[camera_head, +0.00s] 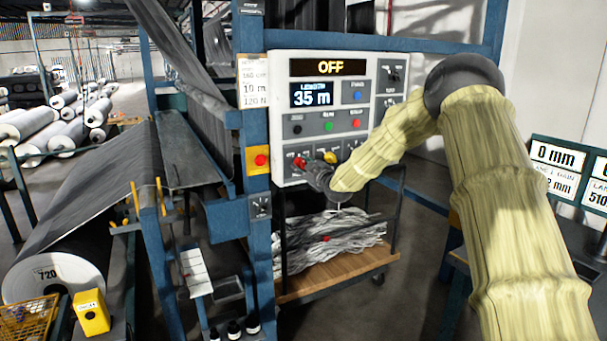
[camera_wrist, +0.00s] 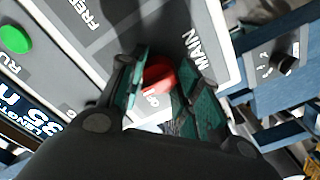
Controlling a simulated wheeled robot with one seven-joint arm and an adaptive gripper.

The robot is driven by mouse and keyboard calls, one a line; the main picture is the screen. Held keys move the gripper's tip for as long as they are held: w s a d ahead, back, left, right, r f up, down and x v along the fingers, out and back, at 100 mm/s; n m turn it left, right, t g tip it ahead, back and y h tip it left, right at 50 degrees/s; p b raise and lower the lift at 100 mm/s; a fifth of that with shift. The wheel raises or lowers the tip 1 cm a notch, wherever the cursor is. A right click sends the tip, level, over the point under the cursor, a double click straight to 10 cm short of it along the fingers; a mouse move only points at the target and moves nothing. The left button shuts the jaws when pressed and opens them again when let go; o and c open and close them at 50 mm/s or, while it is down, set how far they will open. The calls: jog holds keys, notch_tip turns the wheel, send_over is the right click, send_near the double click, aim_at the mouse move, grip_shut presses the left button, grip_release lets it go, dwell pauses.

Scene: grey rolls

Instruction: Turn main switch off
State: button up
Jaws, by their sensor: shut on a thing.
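The white control panel (camera_head: 337,110) faces me on the blue machine frame. Its top display (camera_head: 328,67) reads OFF and a lower display reads LENGTH 35 m. The red main switch (camera_head: 299,162) is at the panel's lower left. In the wrist view the red switch knob (camera_wrist: 157,76) sits beside the word MAIN. My gripper (camera_head: 312,172) reaches the panel from the right. In the wrist view my gripper (camera_wrist: 160,92) has its green-padded fingers on both sides of the red knob, shut on it. The fingers hide part of the knob and its markings.
A yellow box with a red button (camera_head: 259,160) is just left of the panel. A cart (camera_head: 335,280) with grey scraps stands below. Grey rolls (camera_head: 60,125) lie at the far left.

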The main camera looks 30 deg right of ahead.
jog(key=n+b, duration=0.6)
jog(key=shift+f, duration=0.15)
jog(key=n+b, duration=0.3)
jog(key=b, duration=0.1)
jog(key=shift+r, duration=0.2)
jog(key=shift+n, duration=0.3)
jog(key=o, duration=1)
jog(key=s, duration=1.2)
